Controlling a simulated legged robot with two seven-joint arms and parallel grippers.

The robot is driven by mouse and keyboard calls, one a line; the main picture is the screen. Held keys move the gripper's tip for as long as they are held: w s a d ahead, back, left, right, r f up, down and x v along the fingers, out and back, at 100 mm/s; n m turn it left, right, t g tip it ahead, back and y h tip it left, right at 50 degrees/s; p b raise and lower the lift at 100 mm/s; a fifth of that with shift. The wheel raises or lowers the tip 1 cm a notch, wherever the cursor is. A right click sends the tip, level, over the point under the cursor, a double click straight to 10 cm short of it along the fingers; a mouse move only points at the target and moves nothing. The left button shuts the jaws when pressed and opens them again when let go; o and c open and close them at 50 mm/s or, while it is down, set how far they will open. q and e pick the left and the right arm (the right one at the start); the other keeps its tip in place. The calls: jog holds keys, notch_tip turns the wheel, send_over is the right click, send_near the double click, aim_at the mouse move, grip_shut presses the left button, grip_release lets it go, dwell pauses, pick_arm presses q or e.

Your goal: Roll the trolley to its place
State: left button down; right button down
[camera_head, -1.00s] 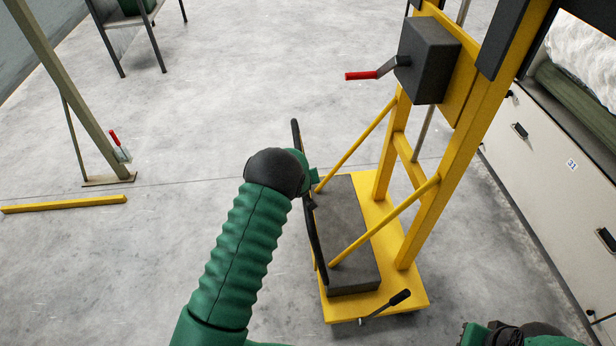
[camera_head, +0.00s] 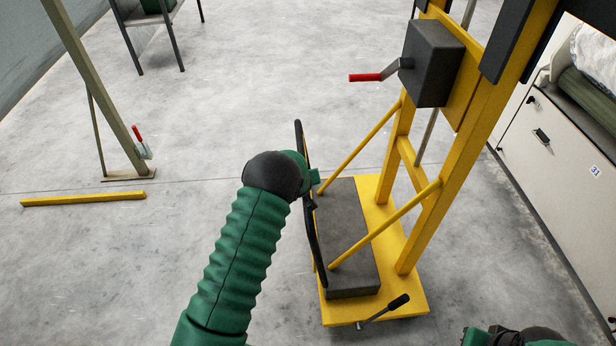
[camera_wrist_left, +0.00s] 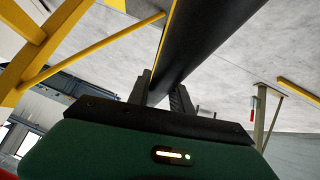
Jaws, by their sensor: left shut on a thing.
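The trolley (camera_head: 410,290) is a yellow wheeled frame with a flat base, a tall mast and a grey block on its base. It stands upright in front of me, right of centre in the head view. A black push bar (camera_head: 299,145) runs along its near left side. My left gripper (camera_head: 312,188) is shut on this bar. In the left wrist view, the fingers of the left gripper (camera_wrist_left: 158,90) straddle the dark bar (camera_wrist_left: 203,35). A grey box (camera_head: 431,64) with a red-handled crank sits on the mast. My right gripper is out of view; only a bit of my right arm shows at the bottom right.
A pale cabinet (camera_head: 560,165) labelled 31 stands close on the right. At left are a leaning post (camera_head: 98,85), a red-handled clamp (camera_head: 141,145) and a yellow floor bar (camera_head: 83,199). A dark-legged stand (camera_head: 175,42) is at the back. The floor between is clear.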

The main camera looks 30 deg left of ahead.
pick_arm(q)
jog(key=shift+s+a, duration=0.35)
jog(key=shift+a, duration=0.3)
jog(key=c, duration=1.4)
grip_release()
jog(key=shift+f, duration=0.1)
jog(key=o, duration=0.3)
jog(key=shift+w+d+f, duration=0.1)
jog(key=shift+w+d, duration=0.05)
jog(key=shift+w, duration=0.15)
jog(key=shift+o, duration=0.2)
jog(key=shift+d+r, duration=0.25)
jog(key=shift+s+d+r, duration=0.1)
jog(key=shift+s+r, duration=0.05)
jog(key=shift+r, duration=0.05)
jog(key=p+v, duration=0.2)
jog(key=v, duration=1.4)
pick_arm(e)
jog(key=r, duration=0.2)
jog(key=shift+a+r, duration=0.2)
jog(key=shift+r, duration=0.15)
pick_arm(q)
jog(key=shift+f, duration=0.1)
